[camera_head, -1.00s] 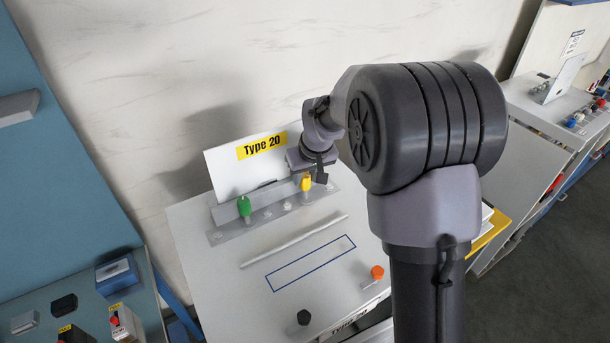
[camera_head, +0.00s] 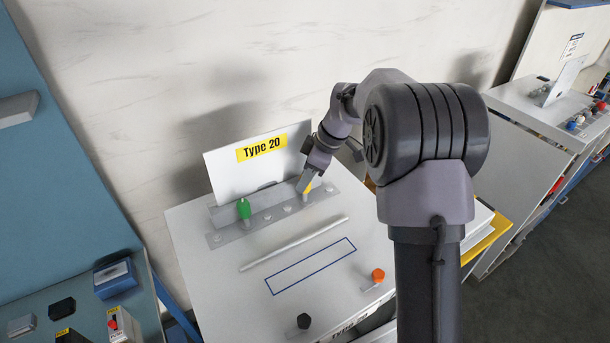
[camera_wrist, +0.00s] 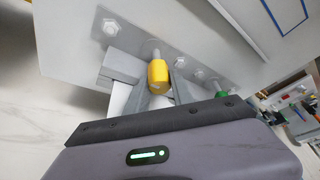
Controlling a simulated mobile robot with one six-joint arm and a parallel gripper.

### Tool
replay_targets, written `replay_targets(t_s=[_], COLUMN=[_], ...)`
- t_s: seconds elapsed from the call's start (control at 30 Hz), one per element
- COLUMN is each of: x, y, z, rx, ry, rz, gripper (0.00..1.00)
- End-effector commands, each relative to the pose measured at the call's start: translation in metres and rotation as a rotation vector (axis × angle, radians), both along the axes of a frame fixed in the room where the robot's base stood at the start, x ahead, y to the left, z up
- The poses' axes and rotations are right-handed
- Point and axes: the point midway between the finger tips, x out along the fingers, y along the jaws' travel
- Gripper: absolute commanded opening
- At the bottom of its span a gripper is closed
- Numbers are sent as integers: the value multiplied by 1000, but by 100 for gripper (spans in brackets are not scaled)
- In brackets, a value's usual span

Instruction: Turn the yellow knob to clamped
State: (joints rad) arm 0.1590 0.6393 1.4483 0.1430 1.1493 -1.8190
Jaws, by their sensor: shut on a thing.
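The yellow knob (camera_head: 308,188) sits on the right part of the grey metal rail (camera_head: 265,219) below the "Type 20" sign. My gripper (camera_head: 306,184) comes down on it from the upper right, tilted, and hides much of it. In the wrist view the yellow knob (camera_wrist: 158,72) shows at the grey fingers of my gripper (camera_wrist: 157,88), which are shut on it. Its stem runs to the rail plate. I cannot tell any clamped marking from these views.
A green knob (camera_head: 244,208) stands on the same rail to the left. A white rod (camera_head: 293,244), a blue outlined rectangle (camera_head: 312,266), an orange knob (camera_head: 378,275) and a black knob (camera_head: 304,321) are on the white tabletop. The sign panel (camera_head: 230,172) stands behind the rail.

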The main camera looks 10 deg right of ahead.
Motion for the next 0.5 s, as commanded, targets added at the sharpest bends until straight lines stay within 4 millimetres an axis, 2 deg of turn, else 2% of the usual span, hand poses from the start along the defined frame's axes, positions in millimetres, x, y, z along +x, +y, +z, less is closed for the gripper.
replay_targets(t_s=[0.2, 0.5], x=[1, 0], y=[0, 0], z=[3, 2], rx=[0, 0], ry=[-1, -1], rz=[166, 318], gripper=[0, 0])
